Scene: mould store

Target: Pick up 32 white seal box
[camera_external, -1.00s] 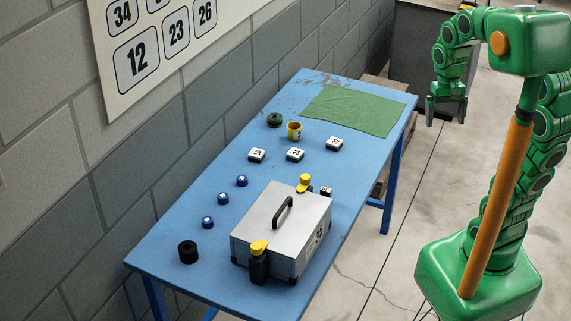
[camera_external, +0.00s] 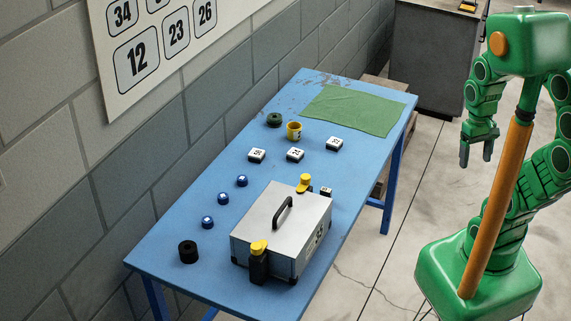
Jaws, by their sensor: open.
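Three small white-topped boxes with dark markings stand in a row across the blue table (camera_external: 190,220): a left one (camera_external: 257,155), a middle one (camera_external: 295,154) and a right one (camera_external: 334,144). Their numbers are too small to read surely, so I cannot tell which is 32. Another small white-topped piece (camera_external: 326,191) stands behind the grey case, partly hidden. My gripper (camera_external: 477,163) is open and empty, pointing down, off the table's right side and well apart from the boxes.
A grey case (camera_external: 275,225) with a black handle and yellow-topped latches fills the table's near right. Three blue pieces (camera_external: 223,198), a black cylinder (camera_external: 188,252), a yellow cup (camera_external: 294,131), a dark green ring (camera_external: 274,120) and a green cloth (camera_external: 352,108) lie around. Wall at left.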

